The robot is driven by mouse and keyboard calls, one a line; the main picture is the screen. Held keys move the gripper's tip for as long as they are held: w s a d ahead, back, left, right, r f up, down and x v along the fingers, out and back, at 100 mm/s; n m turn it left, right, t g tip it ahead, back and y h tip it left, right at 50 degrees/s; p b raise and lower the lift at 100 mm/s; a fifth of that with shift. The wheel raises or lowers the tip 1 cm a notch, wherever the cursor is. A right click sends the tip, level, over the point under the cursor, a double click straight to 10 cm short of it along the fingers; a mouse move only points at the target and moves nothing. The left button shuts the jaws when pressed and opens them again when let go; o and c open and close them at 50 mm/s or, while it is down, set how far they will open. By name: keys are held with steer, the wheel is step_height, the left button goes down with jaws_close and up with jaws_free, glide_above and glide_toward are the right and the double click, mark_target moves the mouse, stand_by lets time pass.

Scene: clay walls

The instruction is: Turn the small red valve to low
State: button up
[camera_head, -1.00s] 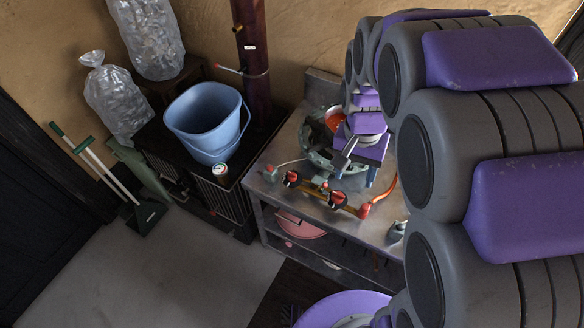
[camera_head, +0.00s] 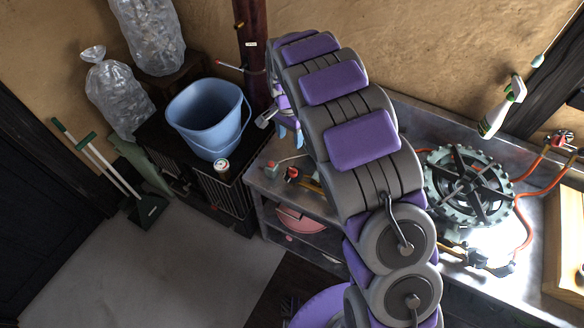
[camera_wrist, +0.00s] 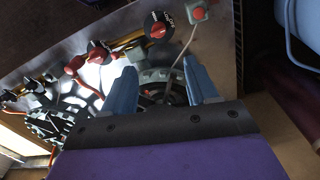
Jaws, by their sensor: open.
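On the metal stove table (camera_head: 260,186), a black knob with a red face (camera_head: 291,173) shows left of my arm. In the wrist view two such knobs sit on the gas pipe, one at the top (camera_wrist: 158,26) and one further left (camera_wrist: 97,52); I cannot tell which is the small valve. A red fitting (camera_wrist: 73,66) is on the pipe's left part. My gripper (camera_wrist: 161,68) is open and empty, its blue fingers apart and pointing towards the top knob, without visible contact. In the head view my arm hides part of the burner area.
A pale box with a red button (camera_wrist: 198,13) is right of the top knob. A blue bucket (camera_head: 205,112) and a can (camera_head: 221,165) stand on the black cabinet at left. A second burner (camera_head: 468,186), orange hose (camera_head: 540,180) and spray bottle (camera_head: 502,108) are at right.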

mark_target(292, 169)
steer(key=f, duration=0.5)
steer(key=f+b, duration=0.1)
steer(key=f, duration=0.5)
steer(key=f+b, duration=0.1)
steer(key=f, duration=0.5)
steer(key=shift+s+d+f, duration=0.15)
steer(key=shift+s+d, duration=0.2)
steer(key=shift+d, duration=0.05)
steer(key=c, duration=1)
steer(key=shift+o, duration=0.2)
steer(key=shift+r+n, duration=0.2)
steer(key=shift+n, duration=0.1)
steer(key=shift+w+r+n+p, duration=0.1)
steer(key=shift+w+n+p, duration=0.05)
steer(key=shift+n+p, duration=2)
steer(key=shift+n, duration=0.85)
steer(key=shift+t, duration=0.3)
